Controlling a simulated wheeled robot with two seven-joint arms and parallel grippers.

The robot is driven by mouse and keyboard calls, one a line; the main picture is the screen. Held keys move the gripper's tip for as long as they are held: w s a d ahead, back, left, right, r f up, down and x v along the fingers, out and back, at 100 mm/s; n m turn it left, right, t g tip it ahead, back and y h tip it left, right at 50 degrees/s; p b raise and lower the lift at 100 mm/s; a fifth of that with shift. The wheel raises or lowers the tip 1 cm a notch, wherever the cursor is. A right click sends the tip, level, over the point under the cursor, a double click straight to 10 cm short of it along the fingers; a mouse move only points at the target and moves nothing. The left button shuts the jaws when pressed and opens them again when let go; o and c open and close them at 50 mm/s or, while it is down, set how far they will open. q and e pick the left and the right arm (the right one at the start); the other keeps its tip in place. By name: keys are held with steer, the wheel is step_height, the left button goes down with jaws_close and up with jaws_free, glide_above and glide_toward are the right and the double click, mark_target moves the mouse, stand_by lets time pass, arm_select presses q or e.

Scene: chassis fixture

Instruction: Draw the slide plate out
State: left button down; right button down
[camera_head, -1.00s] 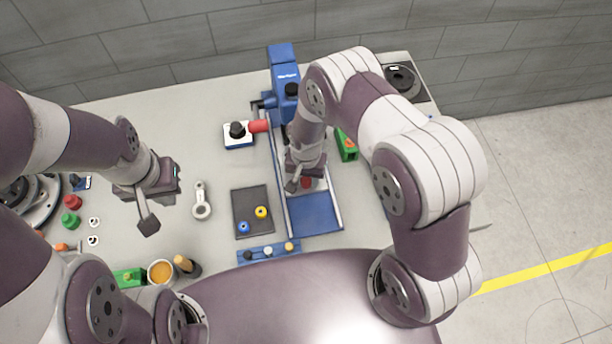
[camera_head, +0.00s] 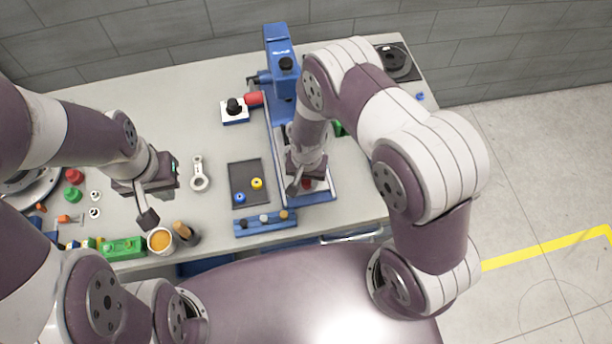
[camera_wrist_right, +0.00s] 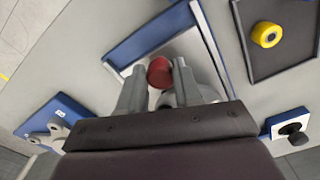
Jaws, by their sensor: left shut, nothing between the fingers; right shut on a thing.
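The blue fixture (camera_head: 281,50) has an upright block at the back and a rail bed running toward me. The slide plate (camera_wrist_right: 195,50) is a pale plate in this bed, with a red knob (camera_wrist_right: 160,72) on it. My right gripper (camera_wrist_right: 160,86) is shut on the red knob, over the front part of the bed; the knob also shows in the head view (camera_head: 307,184). My right arm hides much of the plate in the head view. A strip of blue bed (camera_wrist_right: 150,38) shows beyond the knob. My left gripper (camera_head: 148,219) is shut and empty, left of the fixture.
A dark tray (camera_head: 240,174) with blue and yellow rings lies left of the bed. A blue peg block (camera_head: 266,225) is in front of it. A white block with a black knob (camera_head: 234,110), a grey link (camera_head: 199,174) and an orange-filled cup (camera_head: 160,240) stand further left.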

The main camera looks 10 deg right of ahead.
steer(key=shift+s+d+f, duration=0.1)
steer(key=shift+s+f, duration=0.05)
steer(key=shift+s, duration=0.2)
steer(key=c, duration=0.8)
jaws_free()
steer(key=shift+w+d, duration=0.1)
steer(key=shift+w, duration=0.1)
step_height(320, 180, up, 13)
steer(key=b, duration=0.2)
steer(key=shift+f+b, duration=0.2)
steer(key=shift+b, duration=0.2)
